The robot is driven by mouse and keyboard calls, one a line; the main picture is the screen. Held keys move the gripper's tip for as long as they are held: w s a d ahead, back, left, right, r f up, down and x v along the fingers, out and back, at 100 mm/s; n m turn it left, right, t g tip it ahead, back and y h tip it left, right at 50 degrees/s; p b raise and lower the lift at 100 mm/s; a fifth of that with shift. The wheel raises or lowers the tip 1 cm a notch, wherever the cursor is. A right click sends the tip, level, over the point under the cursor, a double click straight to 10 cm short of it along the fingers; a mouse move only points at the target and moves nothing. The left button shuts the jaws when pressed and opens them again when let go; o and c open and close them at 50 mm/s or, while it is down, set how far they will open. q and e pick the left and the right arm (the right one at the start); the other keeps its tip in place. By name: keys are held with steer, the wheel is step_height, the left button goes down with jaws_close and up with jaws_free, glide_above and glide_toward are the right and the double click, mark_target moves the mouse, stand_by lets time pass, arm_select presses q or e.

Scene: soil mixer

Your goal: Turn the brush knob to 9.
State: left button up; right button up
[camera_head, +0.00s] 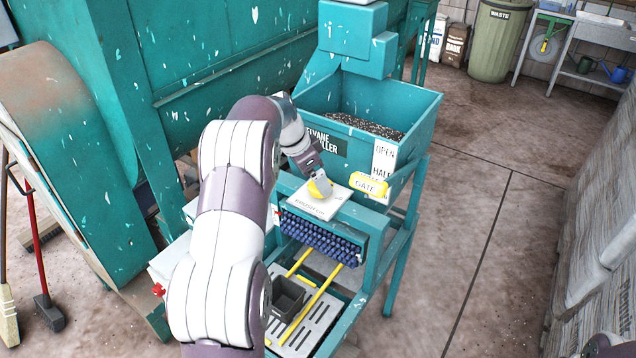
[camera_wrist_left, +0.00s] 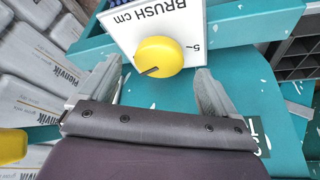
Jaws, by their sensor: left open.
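The yellow round brush knob (camera_head: 320,187) sits on a white plate (camera_head: 308,203) marked BRUSH on the teal machine. In the left wrist view the knob (camera_wrist_left: 160,54) has a dark pointer line toward its lower left. A 5 mark shows on the plate to its right; no 9 is readable. My left gripper (camera_head: 314,174) is at the knob in the head view. In the left wrist view its open fingers (camera_wrist_left: 163,82) lie either side of the knob's lower edge, with nothing between them gripped. My right gripper is not seen.
A yellow GATE handle (camera_head: 370,185) is close to the right of the knob, below the soil hopper (camera_head: 425,112). Blue brush bristles (camera_head: 322,238) and a dark pot (camera_head: 287,297) on yellow rails are below. Stacked bags (camera_head: 600,215) stand at the right; floor between is clear.

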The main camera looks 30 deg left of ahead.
arm_select(q)
steer(key=p+v, duration=0.6)
steer(key=v, duration=0.3)
steer(key=shift+r, duration=0.35)
